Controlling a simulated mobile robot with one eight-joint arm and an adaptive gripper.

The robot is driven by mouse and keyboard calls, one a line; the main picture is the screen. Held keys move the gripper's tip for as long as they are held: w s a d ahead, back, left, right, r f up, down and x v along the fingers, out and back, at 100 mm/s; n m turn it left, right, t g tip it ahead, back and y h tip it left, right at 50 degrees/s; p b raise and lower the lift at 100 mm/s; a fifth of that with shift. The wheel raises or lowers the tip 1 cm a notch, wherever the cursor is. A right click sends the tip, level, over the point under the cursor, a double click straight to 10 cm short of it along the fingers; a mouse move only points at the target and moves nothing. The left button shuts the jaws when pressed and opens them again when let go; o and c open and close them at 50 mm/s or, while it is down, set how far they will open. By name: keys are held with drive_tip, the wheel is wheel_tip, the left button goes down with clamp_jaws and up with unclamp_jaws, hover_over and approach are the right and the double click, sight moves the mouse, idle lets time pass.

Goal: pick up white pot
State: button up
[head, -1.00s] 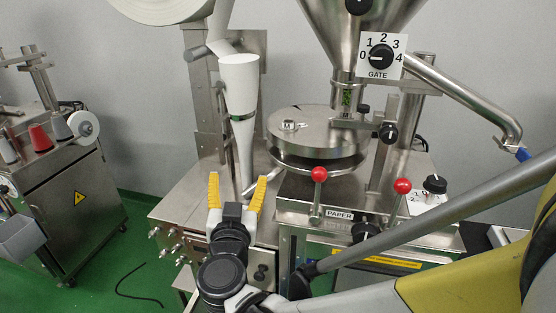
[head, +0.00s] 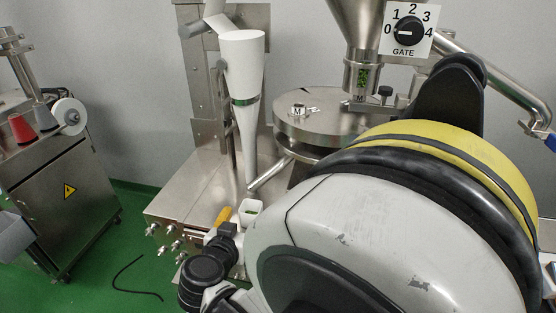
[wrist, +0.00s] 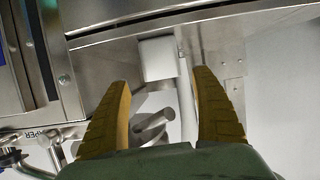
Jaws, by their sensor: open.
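The white pot (head: 250,211) is a small, square-topped white cup at the front of the steel machine table, below the tip of the tall white paper tube. In the wrist view the white pot (wrist: 158,58) lies ahead of my fingertips, in the gap between them. My gripper (wrist: 162,79) is open, with its two yellow ridged fingers apart and nothing between them. In the head view one yellow finger shows just left of the pot; the other finger is hidden by my arm.
The white paper tube (head: 243,75) and a slanted steel rod (head: 270,174) stand close behind the pot. A round steel drum (head: 318,122) is to the right. My arm hides the machine's right front. The steel table (head: 195,185) is bare left of the tube.

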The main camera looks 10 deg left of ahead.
drive_tip(key=b+x, duration=0.1)
drive_tip(key=x, duration=0.3)
drive_tip(key=shift+w+a+f+b, duration=0.15)
drive_tip(key=shift+w+a+b, duration=0.05)
drive_tip(key=shift+w+b, duration=0.15)
drive_tip(key=c, duration=1.3)
